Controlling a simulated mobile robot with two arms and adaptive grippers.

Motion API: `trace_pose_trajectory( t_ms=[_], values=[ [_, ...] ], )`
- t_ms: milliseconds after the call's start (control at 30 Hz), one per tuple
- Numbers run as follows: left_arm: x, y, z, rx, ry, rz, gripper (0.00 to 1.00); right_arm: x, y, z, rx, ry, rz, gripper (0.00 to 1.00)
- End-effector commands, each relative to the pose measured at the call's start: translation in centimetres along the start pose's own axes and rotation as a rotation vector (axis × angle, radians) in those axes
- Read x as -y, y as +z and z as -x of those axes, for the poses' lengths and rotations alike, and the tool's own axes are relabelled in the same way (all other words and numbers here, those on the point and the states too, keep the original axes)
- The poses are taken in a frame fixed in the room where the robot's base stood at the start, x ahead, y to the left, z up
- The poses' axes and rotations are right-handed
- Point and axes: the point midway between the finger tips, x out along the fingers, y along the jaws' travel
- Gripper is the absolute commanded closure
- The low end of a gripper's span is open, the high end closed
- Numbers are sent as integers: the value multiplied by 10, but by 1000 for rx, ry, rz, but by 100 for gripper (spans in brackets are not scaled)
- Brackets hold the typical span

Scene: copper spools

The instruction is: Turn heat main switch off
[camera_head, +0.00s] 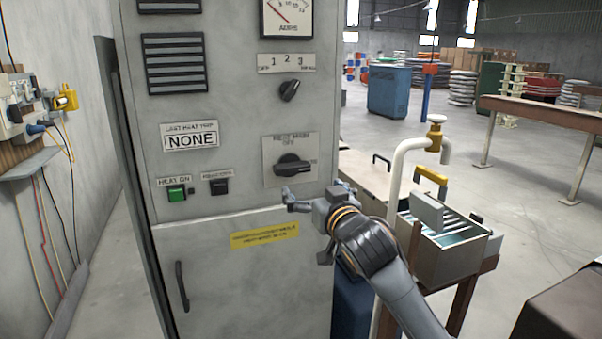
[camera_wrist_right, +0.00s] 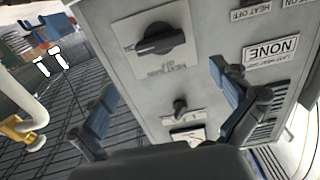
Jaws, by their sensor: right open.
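The heat main switch (camera_head: 293,166) is a black rotary knob on a pale plate on the grey cabinet, with OFF printed above it. Its handle lies roughly horizontal. In the right wrist view the knob (camera_wrist_right: 160,40) appears beyond the fingertips, near the top of the picture. My right gripper (camera_head: 305,228) is open and empty, just below the switch and in front of the cabinet. In the right wrist view its two blue-padded fingers (camera_wrist_right: 163,80) are spread wide, apart from the knob. My left gripper is out of view.
The cabinet also carries a smaller selector knob (camera_head: 290,91), a green HEAT ON button (camera_head: 177,193), a black button (camera_head: 218,187) and a door handle (camera_head: 182,286). A white pipe (camera_head: 397,185) with a yellow valve (camera_head: 436,135) and a metal box (camera_head: 440,255) stand right of the cabinet.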

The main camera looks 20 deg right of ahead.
Motion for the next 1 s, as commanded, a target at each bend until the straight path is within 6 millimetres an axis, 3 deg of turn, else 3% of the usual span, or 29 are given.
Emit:
trace_pose_trajectory(
  t_ms=[600, 800, 1000],
  values=[
    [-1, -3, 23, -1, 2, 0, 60, 0, -1, -110, 2, 1, 0, 0],
    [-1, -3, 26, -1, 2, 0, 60, 0, 0, -127, 1, 0, 1, 0],
    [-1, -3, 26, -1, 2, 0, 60, 0, 1, -131, 2, 0, 1, 0]
  ],
)
